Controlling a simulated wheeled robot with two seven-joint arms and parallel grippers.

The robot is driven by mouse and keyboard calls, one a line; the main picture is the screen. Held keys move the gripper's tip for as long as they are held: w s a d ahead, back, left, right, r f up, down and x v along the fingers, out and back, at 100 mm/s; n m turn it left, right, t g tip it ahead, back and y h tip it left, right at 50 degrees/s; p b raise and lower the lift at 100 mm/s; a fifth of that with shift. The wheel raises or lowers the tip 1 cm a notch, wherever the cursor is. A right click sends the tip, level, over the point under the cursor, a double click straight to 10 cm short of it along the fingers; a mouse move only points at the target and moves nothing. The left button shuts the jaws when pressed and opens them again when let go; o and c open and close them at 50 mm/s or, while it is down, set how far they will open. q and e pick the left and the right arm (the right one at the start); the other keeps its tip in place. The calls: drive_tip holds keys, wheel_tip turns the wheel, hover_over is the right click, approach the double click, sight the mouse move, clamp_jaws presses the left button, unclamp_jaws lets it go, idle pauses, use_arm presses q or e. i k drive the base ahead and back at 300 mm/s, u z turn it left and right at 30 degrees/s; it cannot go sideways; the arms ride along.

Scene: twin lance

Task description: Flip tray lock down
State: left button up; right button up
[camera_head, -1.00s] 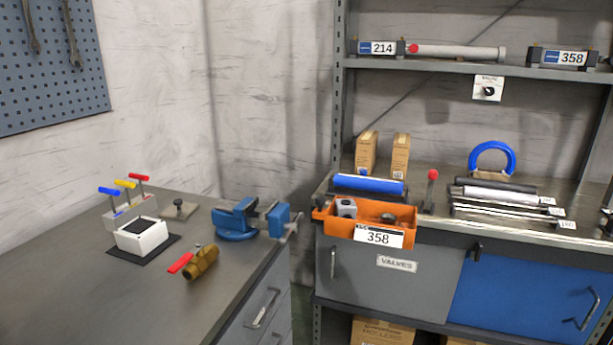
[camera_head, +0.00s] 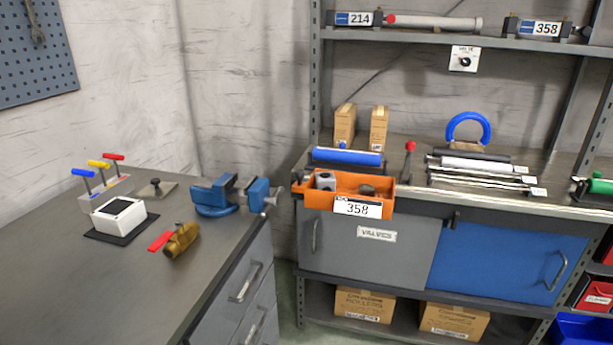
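A blue roller (camera_head: 346,157) lies behind the tray. Neither of my grippers is in view.
On the left bench are a blue vise (camera_head: 230,195), a brass valve with a red handle (camera_head: 180,239), a white box (camera_head: 119,215) and several coloured levers (camera_head: 98,165). Dark and pale rollers (camera_head: 476,166) lie right of the red-knobbed lever. Cardboard boxes (camera_head: 364,303) stand on the bottom shelf.

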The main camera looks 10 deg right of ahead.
sight(410, 144)
drive_tip(key=k, duration=0.6)
drive_tip(key=z, duration=0.8)
drive_tip(key=i, duration=1.25)
drive_tip(key=u, duration=0.55)
